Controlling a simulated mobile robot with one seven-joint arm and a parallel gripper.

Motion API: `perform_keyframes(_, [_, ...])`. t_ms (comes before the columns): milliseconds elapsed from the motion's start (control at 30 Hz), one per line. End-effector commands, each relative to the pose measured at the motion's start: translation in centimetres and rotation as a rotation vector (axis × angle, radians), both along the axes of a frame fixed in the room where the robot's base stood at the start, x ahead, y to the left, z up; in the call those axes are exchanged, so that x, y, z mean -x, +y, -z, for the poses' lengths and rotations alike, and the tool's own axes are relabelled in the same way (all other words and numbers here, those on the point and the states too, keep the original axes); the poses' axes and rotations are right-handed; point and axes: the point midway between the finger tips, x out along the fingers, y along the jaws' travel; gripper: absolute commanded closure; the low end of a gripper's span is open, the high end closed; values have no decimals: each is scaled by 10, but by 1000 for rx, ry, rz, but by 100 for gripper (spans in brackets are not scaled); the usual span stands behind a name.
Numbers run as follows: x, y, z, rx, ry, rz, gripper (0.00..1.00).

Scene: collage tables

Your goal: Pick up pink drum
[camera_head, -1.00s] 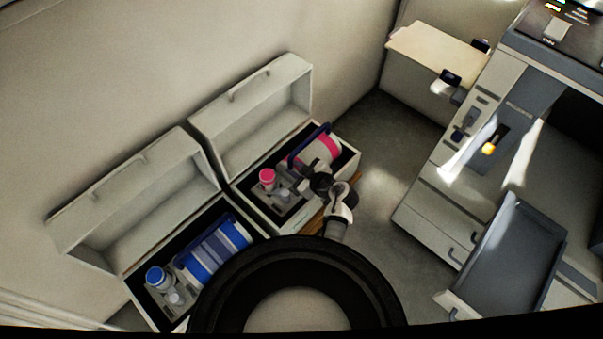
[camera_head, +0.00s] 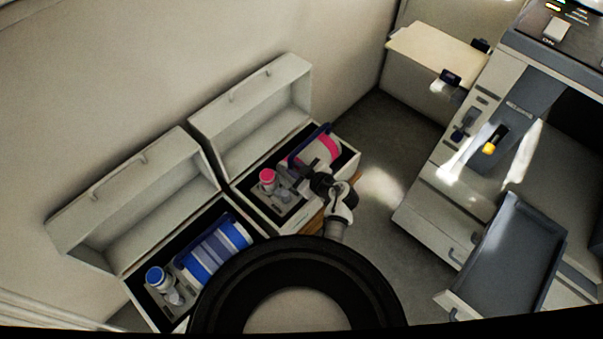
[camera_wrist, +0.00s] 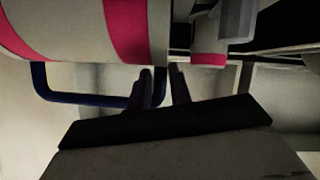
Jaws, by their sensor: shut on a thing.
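The pink drum (camera_head: 327,149), a white cylinder with pink bands and a dark blue handle (camera_head: 294,160), lies in the right open case. My gripper (camera_head: 313,176) is at the drum's near end, partly hiding it. In the wrist view the drum (camera_wrist: 70,25) fills the upper left. My gripper is shut on the drum, seemingly at the handle; the exact contact is hard to see in the dark picture.
A pink-capped bottle (camera_head: 267,177) stands in the same case (camera_head: 342,170), left of the drum. The left open case (camera_head: 133,283) holds a blue drum (camera_head: 213,248) and a blue-capped bottle (camera_head: 158,277). A large grey machine with a tray (camera_head: 510,250) stands right; floor (camera_head: 385,140) lies between.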

Motion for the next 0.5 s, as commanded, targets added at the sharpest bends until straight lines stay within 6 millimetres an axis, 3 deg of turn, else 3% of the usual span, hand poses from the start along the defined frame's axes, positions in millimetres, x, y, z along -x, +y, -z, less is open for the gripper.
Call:
perform_keyframes(33, [3,-1,6,6,11,-1,100])
perform_keyframes(267, [3,-1,3,6,11,-1,100])
perform_keyframes(367, [3,-1,-6,5,9,-2,100])
perform_keyframes(500, [1,-1,-33,5,3,-2,100])
